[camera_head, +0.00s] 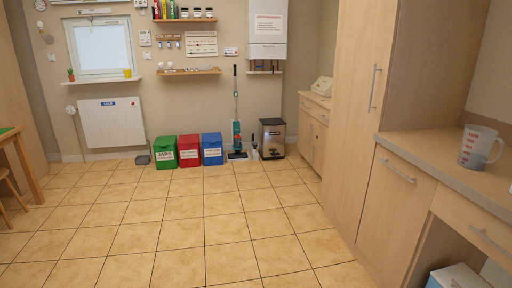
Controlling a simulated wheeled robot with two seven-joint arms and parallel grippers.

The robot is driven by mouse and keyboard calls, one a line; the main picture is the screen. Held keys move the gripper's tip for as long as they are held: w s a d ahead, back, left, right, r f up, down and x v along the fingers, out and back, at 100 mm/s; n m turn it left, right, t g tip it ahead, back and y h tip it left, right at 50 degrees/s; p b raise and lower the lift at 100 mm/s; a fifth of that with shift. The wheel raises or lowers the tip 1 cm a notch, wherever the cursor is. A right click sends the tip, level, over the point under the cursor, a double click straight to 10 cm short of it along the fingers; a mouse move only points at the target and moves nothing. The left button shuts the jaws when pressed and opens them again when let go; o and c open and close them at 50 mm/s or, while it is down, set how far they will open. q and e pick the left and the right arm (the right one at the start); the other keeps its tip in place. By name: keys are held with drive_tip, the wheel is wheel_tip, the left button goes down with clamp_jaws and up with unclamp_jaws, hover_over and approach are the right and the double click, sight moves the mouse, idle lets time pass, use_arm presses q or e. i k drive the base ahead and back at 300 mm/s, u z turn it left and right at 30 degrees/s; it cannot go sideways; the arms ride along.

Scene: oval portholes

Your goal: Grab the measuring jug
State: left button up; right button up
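The measuring jug (478,147) is a clear, greyish jug with red markings on its side and a handle on its right. It stands upright on the grey-edged counter (425,145) at the right of the head view. Nothing hides it. Neither of my grippers shows in the view.
A tall wooden cabinet (366,100) stands just left of the counter. Drawers and an open space with a white and blue box (458,277) lie below the counter. Green (165,153), red (189,151) and blue (212,150) bins line the far wall. The tiled floor (190,225) is clear.

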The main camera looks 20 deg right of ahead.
sight(478, 142)
drive_tip(key=z, duration=0.8)
drive_tip(key=i, duration=1.4)
drive_tip(key=z, duration=1.3)
